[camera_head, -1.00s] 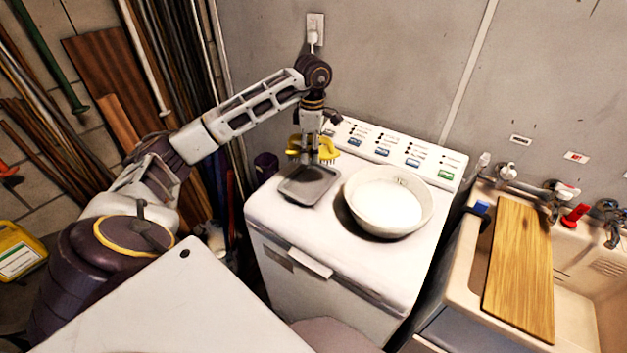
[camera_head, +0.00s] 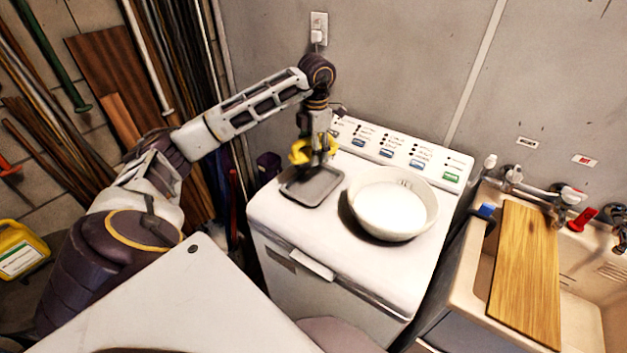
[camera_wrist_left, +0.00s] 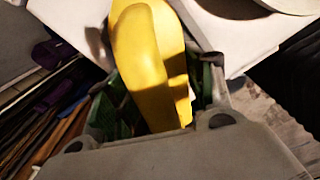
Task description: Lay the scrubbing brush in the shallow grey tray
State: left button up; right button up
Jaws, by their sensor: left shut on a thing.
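The yellow scrubbing brush (camera_head: 300,153) is held in my left gripper (camera_head: 317,160), over the back part of the shallow grey tray. In the left wrist view the brush (camera_wrist_left: 150,60) fills the middle, between the fingers. The shallow grey tray (camera_head: 313,189) lies on the white washing machine top at its left side and looks empty. I cannot tell whether the brush touches the tray. In the left wrist view the brush hides the tray. My right gripper does not show in either view.
A white bowl (camera_head: 391,206) with pale contents stands just right of the tray on the washing machine (camera_head: 340,252). The control panel (camera_head: 400,152) rises behind. A sink with a wooden board (camera_head: 524,270) is at the right. Poles and boards lean at the left.

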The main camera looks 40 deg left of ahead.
pick_arm(q)
jog(key=shift+s+n, duration=0.15)
jog(key=shift+n, duration=2.35)
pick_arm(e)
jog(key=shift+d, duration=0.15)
